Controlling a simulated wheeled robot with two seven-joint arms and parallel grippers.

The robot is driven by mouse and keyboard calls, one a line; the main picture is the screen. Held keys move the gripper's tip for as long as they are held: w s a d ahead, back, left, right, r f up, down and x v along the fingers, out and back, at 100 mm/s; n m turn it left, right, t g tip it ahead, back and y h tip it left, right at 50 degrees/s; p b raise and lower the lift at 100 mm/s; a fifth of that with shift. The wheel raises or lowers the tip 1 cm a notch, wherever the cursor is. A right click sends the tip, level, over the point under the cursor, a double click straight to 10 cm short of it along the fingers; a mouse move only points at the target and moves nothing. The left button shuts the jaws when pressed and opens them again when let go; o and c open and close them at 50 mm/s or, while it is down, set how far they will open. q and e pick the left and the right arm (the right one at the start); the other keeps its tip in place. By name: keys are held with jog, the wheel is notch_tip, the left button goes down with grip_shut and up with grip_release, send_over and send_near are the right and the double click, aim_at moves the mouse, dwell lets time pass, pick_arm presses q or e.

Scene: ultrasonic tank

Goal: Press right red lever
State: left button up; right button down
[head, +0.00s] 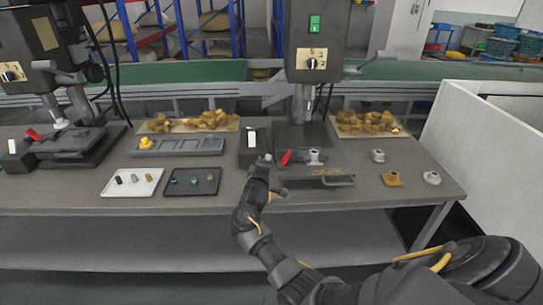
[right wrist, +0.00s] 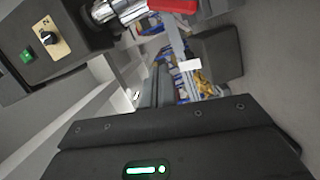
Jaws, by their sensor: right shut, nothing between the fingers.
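The right red lever (head: 285,158) sits on the vise under the right drill press, angled up. In the right wrist view the red lever (right wrist: 174,5) shows at the top edge, beside a shiny metal part. My right gripper (head: 267,161) is shut and empty, just left of the lever and close to it. I cannot tell whether they touch. The gripper's dark housing (right wrist: 170,145) fills the bottom of the right wrist view; its fingertips are not clear there. My left gripper is not in view.
A black box with a white switch (head: 251,140) stands behind my right gripper. Another red lever (head: 33,134) is on the left press. Trays of small parts (head: 131,182) lie left; loose metal fittings (head: 391,179) stand right. A white partition (head: 470,135) borders the right side.

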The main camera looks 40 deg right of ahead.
jog(key=v, duration=0.4)
jog(key=shift+s+a+r, duration=0.15)
jog(key=shift+s+a, duration=0.1)
jog(key=shift+a, duration=0.05)
